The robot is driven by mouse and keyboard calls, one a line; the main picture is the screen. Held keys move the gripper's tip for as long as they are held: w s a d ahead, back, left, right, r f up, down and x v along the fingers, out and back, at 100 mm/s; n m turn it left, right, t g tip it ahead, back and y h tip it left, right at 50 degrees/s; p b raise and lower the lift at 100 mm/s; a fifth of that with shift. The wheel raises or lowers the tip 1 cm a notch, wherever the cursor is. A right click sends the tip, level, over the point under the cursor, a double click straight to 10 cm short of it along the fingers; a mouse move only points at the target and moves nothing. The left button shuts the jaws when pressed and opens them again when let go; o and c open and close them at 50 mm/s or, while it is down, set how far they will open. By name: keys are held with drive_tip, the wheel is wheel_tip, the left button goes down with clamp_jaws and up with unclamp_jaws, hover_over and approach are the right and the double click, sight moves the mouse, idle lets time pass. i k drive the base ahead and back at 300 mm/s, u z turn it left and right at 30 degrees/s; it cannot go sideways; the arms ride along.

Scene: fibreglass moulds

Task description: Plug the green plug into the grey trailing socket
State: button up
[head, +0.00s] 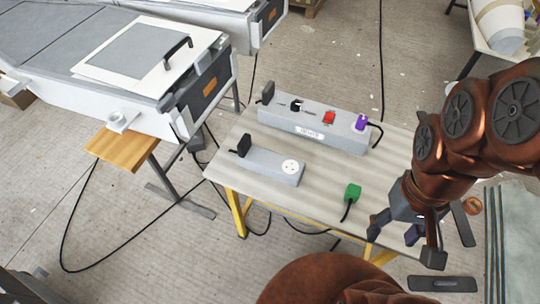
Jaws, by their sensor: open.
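The green plug (352,192) lies on the right front part of the table, its black cord running over the front edge. A short grey trailing socket (269,166) lies left of it; it has a black plug at its left end and an empty round white outlet (290,167) at its right. A longer light grey socket strip (313,124) behind holds a purple plug (361,122), a red piece and black plugs. My gripper (403,246) is open, pointing down at the table's right front, to the right of the green plug and apart from it. I see nothing held between its fingers.
The pale wooden table (327,177) has yellow legs and free room around the green plug. A white machine (136,92) with a wooden side shelf (122,148) stands at left. Black cables run across the floor.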

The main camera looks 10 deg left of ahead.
sight(288, 170)
drive_tip(key=u, duration=0.55)
drive_tip(key=k, duration=1.35)
drive_tip(key=u, duration=0.9)
drive_tip(key=i, duration=1.25)
drive_tip(key=z, duration=0.7)
